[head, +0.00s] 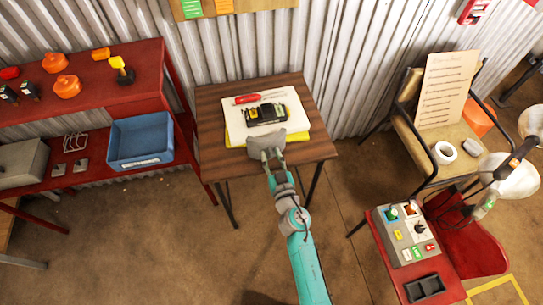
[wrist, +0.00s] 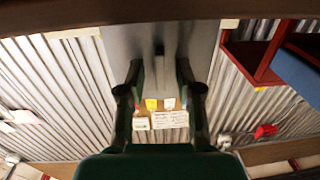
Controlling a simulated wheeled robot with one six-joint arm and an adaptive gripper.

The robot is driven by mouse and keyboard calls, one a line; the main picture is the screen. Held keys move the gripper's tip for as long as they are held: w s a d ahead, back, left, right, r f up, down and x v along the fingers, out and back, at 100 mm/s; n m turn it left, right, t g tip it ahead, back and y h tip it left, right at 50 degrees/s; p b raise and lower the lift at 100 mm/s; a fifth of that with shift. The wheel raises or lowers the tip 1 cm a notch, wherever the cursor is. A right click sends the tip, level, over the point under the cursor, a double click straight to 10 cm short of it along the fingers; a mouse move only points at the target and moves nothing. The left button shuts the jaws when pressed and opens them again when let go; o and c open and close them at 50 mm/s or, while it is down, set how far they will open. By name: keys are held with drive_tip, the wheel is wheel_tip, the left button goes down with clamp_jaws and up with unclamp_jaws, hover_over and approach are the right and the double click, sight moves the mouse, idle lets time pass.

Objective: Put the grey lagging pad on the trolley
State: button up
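The grey lagging pad (head: 264,138) is at my gripper (head: 271,157), in front of the wooden table's papers in the head view. In the wrist view the pad (wrist: 160,30) is a broad grey slab with a narrow rib between the fingers of my gripper (wrist: 160,78). It stands out against the wall, so it appears held off the table; the finger contact is not clear. No wheels show on anything. The red two-level stand (head: 120,98) at the left could be the trolley, but I cannot tell for certain.
The wooden table (head: 216,112) holds papers, a black device (head: 266,113) and a red tool. A blue bin (head: 140,143) fills part of the red stand's lower level. A chair (head: 420,140), a red table with a control box (head: 405,235) and a lamp crowd the right.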

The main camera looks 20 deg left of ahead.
drive_tip(key=shift+r, duration=0.1)
drive_tip(key=v, duration=1.2)
drive_tip(key=shift+r, duration=0.1)
